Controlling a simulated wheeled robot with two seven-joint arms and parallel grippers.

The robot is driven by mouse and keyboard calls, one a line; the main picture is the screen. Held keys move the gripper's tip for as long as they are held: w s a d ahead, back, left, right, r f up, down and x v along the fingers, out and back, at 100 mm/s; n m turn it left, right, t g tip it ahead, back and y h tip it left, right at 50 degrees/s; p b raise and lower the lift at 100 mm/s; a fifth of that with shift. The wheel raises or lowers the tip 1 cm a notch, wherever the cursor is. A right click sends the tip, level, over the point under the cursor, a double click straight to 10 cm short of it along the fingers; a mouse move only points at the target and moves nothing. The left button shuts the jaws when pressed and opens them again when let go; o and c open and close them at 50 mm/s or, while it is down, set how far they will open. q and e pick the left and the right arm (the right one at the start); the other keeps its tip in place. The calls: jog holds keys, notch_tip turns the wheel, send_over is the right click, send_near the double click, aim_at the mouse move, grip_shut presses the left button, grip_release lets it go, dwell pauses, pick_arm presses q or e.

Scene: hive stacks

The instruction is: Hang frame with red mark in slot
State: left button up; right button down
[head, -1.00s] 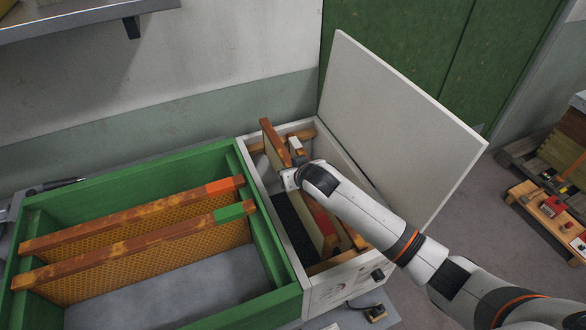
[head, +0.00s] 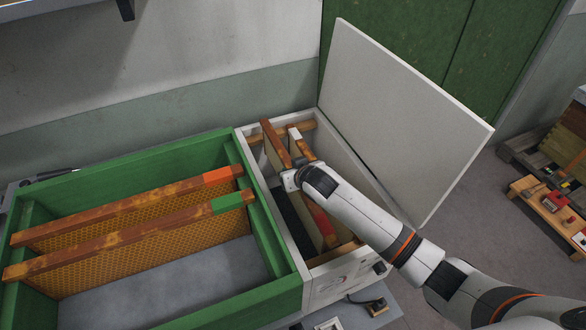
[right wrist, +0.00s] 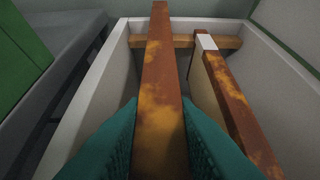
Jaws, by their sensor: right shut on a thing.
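My right gripper (head: 291,178) is shut on the top bar of a wooden frame (head: 271,135), at the white box on the right of the head view. In the right wrist view the teal fingers (right wrist: 160,130) sit on both sides of this brown bar (right wrist: 161,70). The held frame hangs partly inside the box, its far end above the back ledge. A red patch (head: 318,217) shows on the near part, apparently on this bar; my arm hides some of it. A frame with a white mark (head: 294,132) stands to its right. My left gripper is out of view.
The white box (head: 307,290) has a raised white board (head: 400,115) along its right side. A green box (head: 150,152) to the left holds an orange-red-marked frame (head: 217,175) and a green-marked frame (head: 227,203). The front of the green box is empty.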

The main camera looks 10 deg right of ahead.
jog(key=shift+w+f, duration=0.1)
jog(key=shift+f, duration=0.25)
jog(key=shift+f+b, duration=1.1)
jog(key=shift+f, duration=0.85)
dwell(1.3)
jog(key=c, duration=1.5)
grip_release()
